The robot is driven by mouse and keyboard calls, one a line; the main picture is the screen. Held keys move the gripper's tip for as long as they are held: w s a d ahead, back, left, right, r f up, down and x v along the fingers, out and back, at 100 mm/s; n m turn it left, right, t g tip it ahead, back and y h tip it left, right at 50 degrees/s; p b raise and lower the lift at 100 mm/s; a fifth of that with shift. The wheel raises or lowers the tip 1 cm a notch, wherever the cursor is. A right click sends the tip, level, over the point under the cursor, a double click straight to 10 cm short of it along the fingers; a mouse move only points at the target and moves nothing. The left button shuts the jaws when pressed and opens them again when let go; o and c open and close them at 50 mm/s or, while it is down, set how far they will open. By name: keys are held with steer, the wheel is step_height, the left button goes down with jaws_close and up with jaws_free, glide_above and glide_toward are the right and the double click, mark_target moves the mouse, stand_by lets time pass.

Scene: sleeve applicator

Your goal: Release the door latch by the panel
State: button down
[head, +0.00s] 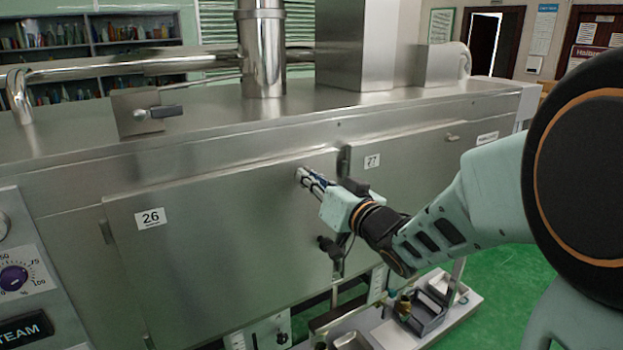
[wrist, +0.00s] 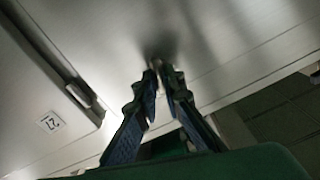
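The steel machine front has door 26 (head: 215,245) and a second door marked 27 (head: 410,165). My gripper (head: 305,178) is at the upper right part of door 26, its fingertips very near the steel. In the wrist view my gripper (wrist: 160,70) has its fingertips close together, with a thin pale strip between them. I cannot tell whether they hold anything or touch the door. A dark fitting (head: 344,160) sits between the doors beside label 27; it also shows in the wrist view (wrist: 78,95). A dark knob (head: 330,246) is below my gripper. The control panel (head: 25,275) is at far left.
A bracket with a dark handle (head: 148,113) stands on the machine's top left. Steel pipes and a vertical duct (head: 262,45) rise above. A tray with a dark caddy (head: 425,310) is low at the right. Green floor (head: 500,270) is open beyond it.

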steer(key=shift+f, duration=0.1)
steer(key=shift+n+b, duration=1.7)
steer(key=shift+b, duration=0.5)
steer(key=c, duration=2)
jaws_free()
steer(key=shift+c, duration=0.2)
